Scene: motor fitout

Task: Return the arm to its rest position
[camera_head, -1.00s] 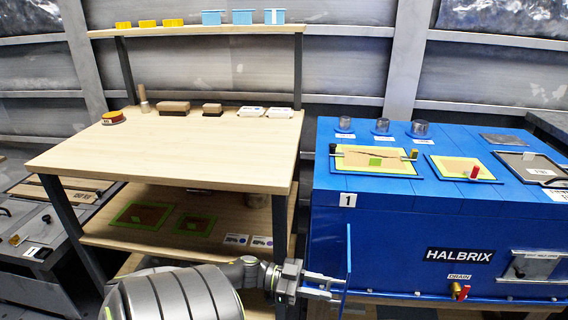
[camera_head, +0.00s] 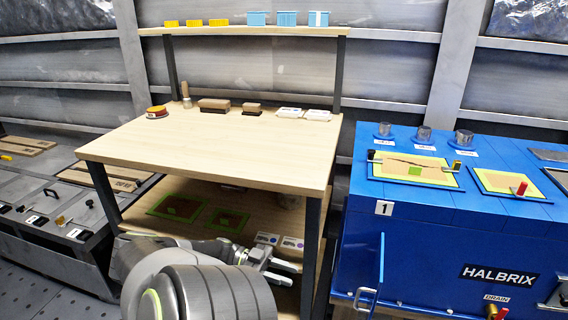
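My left arm comes in at the bottom of the view and bends to the right. Its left gripper (camera_head: 287,272) sits in front of the lower shelf of the wooden workbench (camera_head: 215,150), left of the blue HALBRIX motor housing (camera_head: 430,255). The fingers look parted with nothing between them. My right gripper is not in view.
On the bench top lie an orange round tin (camera_head: 157,112), brown blocks (camera_head: 214,105) and white boxes (camera_head: 290,112). Green-framed gaskets (camera_head: 180,207) lie on the lower shelf. A grey cabinet (camera_head: 60,215) stands at left. The bench top's front is clear.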

